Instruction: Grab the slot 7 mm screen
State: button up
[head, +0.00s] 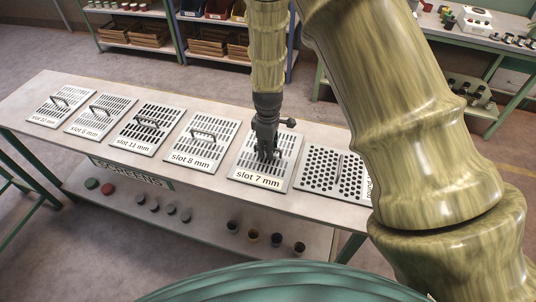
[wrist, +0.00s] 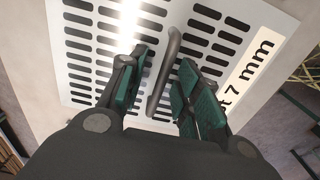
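The slot 7 mm screen (head: 258,182) is a light metal plate with rows of dark slots, lying flat on the table with its label at the near edge. My gripper (head: 267,158) is over its middle and hides most of its handle in the head view. In the wrist view the screen (wrist: 90,47) fills the upper part, and its grey bar handle (wrist: 165,70) stands between the two green-padded fingers of my gripper (wrist: 160,85). The fingers are apart, with gaps visible on both sides of the handle. I cannot tell how far down the fingers reach along it.
The slot 8 mm screen (head: 200,143) lies to the left, with several more slotted screens beyond it. A round-holed screen (head: 330,172) lies close on the right, partly behind my arm. The table (head: 220,103) has a bare strip along its back edge. Jars stand on the lower shelf (head: 205,215).

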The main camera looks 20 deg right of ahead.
grip_shut()
jog(key=shift+r, duration=0.15)
